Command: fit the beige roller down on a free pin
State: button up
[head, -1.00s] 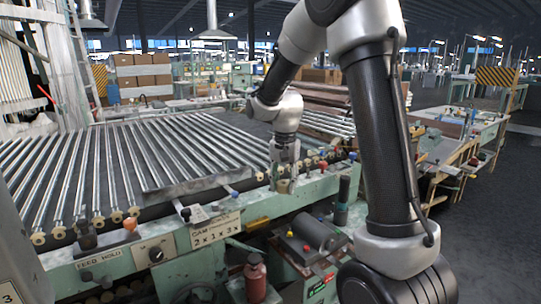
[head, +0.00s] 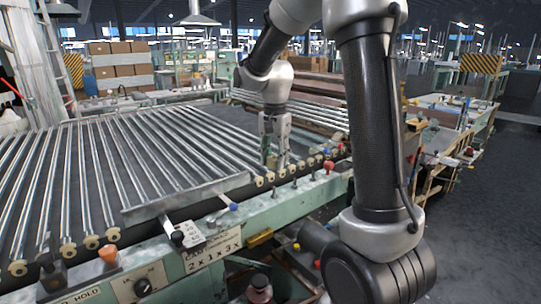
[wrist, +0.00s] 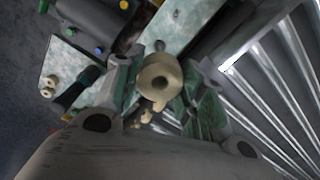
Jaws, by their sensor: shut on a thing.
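The beige roller (wrist: 160,78) is a short, thick ring with a dark central hole, seen end-on in the wrist view. It sits between the two fingers of my gripper (wrist: 162,92), which is shut on it. In the head view my gripper (head: 273,157) points down near the ends of the tubes, by the green rail (head: 268,218). The roller is small and hard to make out there. Small upright pins (head: 294,183) stand along the rail. In the wrist view a grey pin-like knob (wrist: 160,46) shows just past the roller, apart from it in the picture.
Long shiny glass tubes (head: 120,165) fill the bed to the left. Several beige end pieces (head: 68,250) line their near ends. A red knob (head: 328,167) and a blue-tipped lever (head: 233,207) rise from the rail. Two loose beige rollers (wrist: 50,86) lie on a pale green surface.

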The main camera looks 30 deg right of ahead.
jog(key=shift+f, duration=2.9)
jog(key=shift+f, duration=1.4)
jog(key=o, duration=1.1)
jog(key=shift+c, duration=0.2)
notch_tip(320, 180, up, 12)
jog(key=shift+s, duration=0.1)
